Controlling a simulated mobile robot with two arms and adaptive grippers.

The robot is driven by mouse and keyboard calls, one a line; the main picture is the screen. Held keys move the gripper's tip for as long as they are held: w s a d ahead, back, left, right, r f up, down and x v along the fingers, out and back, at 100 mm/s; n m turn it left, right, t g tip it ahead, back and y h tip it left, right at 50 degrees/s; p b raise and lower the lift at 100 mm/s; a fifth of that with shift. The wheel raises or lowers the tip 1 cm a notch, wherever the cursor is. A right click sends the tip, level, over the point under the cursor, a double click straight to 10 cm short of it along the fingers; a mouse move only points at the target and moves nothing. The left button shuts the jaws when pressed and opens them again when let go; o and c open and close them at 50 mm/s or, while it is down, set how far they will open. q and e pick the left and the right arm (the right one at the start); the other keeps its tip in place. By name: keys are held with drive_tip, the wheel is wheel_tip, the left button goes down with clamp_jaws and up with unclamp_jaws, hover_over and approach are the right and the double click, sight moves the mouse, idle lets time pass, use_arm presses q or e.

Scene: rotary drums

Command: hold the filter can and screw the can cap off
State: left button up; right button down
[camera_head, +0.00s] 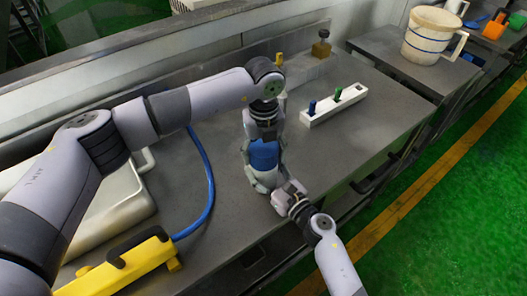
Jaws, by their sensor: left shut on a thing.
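The blue filter can (264,155) stands on the grey metal bench between my two grippers. My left gripper (263,132) reaches down from above and is shut at the top end of the can, where the cap sits. The cap itself is hidden by the fingers. My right gripper (264,181) comes in from the lower right at the lower part of the can. Its fingertips are partly hidden, and I cannot tell how far they are closed.
A white block (334,105) with blue and green pegs lies to the right. A brass-coloured weight (321,46) stands behind it. A yellow tool (117,268) with a blue hose lies at lower left. A white bucket (430,34) stands on another table. The bench's front edge is close.

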sight(264, 146)
use_arm(q)
drive_tip(key=n, duration=0.8)
drive_tip(key=shift+w, duration=0.1)
drive_tip(key=shift+r, duration=0.15)
drive_tip(key=shift+r, duration=1)
drive_tip(key=shift+r, duration=2)
use_arm(e)
drive_tip(key=shift+c, duration=2.4)
unclamp_jaws()
